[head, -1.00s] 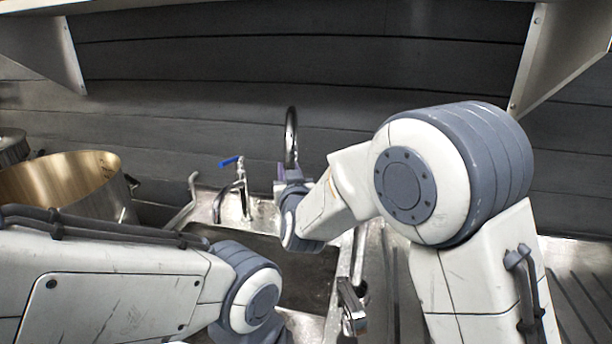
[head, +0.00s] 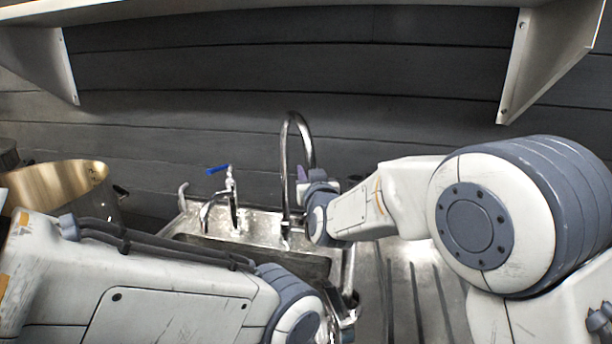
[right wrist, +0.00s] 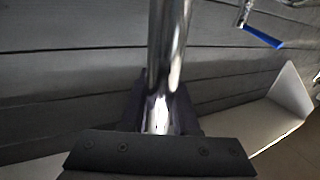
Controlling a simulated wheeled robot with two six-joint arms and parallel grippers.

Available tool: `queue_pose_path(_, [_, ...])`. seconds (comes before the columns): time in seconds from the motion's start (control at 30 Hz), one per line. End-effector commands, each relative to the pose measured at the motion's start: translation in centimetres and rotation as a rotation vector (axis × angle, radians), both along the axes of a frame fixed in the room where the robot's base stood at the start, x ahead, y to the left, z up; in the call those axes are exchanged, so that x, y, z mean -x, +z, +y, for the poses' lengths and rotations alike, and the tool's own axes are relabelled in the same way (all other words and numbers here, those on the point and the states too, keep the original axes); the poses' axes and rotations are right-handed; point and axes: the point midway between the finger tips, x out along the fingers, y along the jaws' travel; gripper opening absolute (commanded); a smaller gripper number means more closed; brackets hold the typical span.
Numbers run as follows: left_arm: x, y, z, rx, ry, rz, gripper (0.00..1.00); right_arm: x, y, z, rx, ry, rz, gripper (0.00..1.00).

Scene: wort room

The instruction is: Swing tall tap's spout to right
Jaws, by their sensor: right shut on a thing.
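The tall tap (head: 285,165) is a chrome gooseneck behind the sink. Its long upright stands at the left and its arch bends over to the right. My right gripper (head: 304,182) is at the right, downward leg of the arch, the spout, and is shut on it. In the right wrist view the chrome spout tube (right wrist: 168,45) runs between the dark jaws of the gripper (right wrist: 160,110). The spout's lower end is hidden behind my gripper and wrist.
A shorter tap with a blue lever (head: 218,170) stands just left of the tall tap. A large brass-coloured pot (head: 62,185) is at the far left. The grooved drainboard (head: 400,285) lies right of the sink. A shelf (head: 300,8) with brackets hangs above.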

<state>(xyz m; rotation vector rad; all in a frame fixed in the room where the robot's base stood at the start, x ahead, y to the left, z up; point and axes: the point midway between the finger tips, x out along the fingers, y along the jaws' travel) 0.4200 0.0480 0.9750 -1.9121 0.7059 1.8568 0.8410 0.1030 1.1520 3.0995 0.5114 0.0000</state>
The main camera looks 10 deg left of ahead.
Motion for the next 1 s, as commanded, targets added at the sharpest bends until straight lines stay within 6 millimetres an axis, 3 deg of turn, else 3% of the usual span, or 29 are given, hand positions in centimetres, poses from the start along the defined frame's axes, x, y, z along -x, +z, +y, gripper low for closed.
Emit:
queue_pose_path(0.27, [0.0, 0.0, 0.0, 0.000, 0.000, 0.000, 0.50, -0.1, 0.1, -0.1, -0.001, -0.003, -0.001, 0.00])
queue_pose_path(0.3, [0.0, 0.0, 0.0, 0.000, 0.000, 0.000, 0.50, -0.1, 0.1, -0.1, -0.001, -0.003, -0.001, 0.44])
queue_pose_path(0.33, [0.0, 0.0, 0.0, 0.000, 0.000, 0.000, 0.50, -0.1, 0.1, -0.1, -0.001, -0.003, -0.001, 0.55])
queue_pose_path(0.37, [0.0, 0.0, 0.0, 0.000, 0.000, 0.000, 0.50, 0.0, 0.1, -0.1, -0.001, -0.002, -0.001, 0.58])
queue_pose_path(0.73, [0.0, -0.2, 0.0, 0.000, 0.000, 0.000, 0.50, 0.4, 0.0, -0.2, 0.000, -0.001, 0.000, 0.58])
queue_pose_path(1.0, [0.0, -1.4, 0.0, 0.000, 0.000, 0.000, 0.50, 4.9, -0.1, -1.7, -0.002, 0.000, -0.002, 0.58])
